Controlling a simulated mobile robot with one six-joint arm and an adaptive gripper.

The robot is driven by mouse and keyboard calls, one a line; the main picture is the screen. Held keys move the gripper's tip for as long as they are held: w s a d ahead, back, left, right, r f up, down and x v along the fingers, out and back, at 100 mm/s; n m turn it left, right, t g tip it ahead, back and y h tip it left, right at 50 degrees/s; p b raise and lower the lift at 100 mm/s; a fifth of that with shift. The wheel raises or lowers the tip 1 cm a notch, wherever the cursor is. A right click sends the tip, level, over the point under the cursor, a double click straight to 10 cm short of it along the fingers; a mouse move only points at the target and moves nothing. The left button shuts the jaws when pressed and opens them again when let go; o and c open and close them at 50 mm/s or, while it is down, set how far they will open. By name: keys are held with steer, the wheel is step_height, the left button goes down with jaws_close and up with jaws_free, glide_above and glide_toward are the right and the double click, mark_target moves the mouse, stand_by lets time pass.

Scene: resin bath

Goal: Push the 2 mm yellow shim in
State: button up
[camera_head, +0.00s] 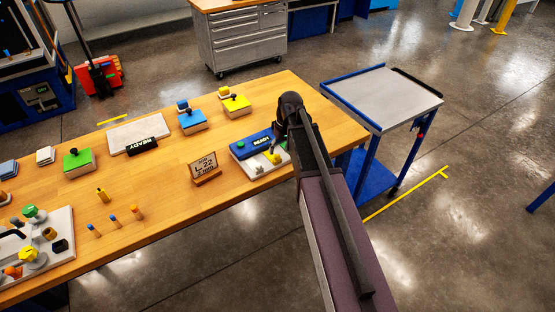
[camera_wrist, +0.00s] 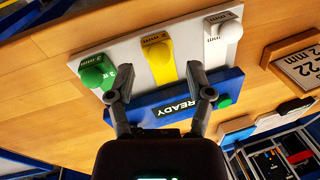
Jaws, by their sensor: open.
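The yellow 2 mm shim (camera_wrist: 164,72) lies on a pale plate (camera_wrist: 137,67) in the wrist view, its round knob toward the top. It sits between a green 3 mm shim (camera_wrist: 93,75) and a white 1 mm shim (camera_wrist: 224,31). Its lower end meets a blue block (camera_wrist: 148,112) labelled READY; how deep it goes in is unclear. My gripper (camera_wrist: 158,68) is open, one finger on each side of the yellow shim, and holds nothing. Contact cannot be told. In the head view my arm covers part of the blue block (camera_head: 240,150); the yellow knob (camera_head: 273,157) shows beside it.
Blocks with blue (camera_head: 192,121), yellow (camera_head: 236,104) and green (camera_head: 78,160) tops stand farther along the wooden table. A grey-topped trolley (camera_head: 385,97) is at the right.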

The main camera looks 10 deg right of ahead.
mark_target(277, 159)
steer(key=shift+a+f+b, duration=0.15)
steer(key=shift+f+b, duration=0.4)
steer(key=shift+f, duration=0.15)
steer(key=shift+a+f+b, duration=0.1)
steer(key=shift+f+b, duration=0.4)
steer(key=shift+f, duration=0.15)
steer(key=shift+s, duration=0.1)
jaws_close()
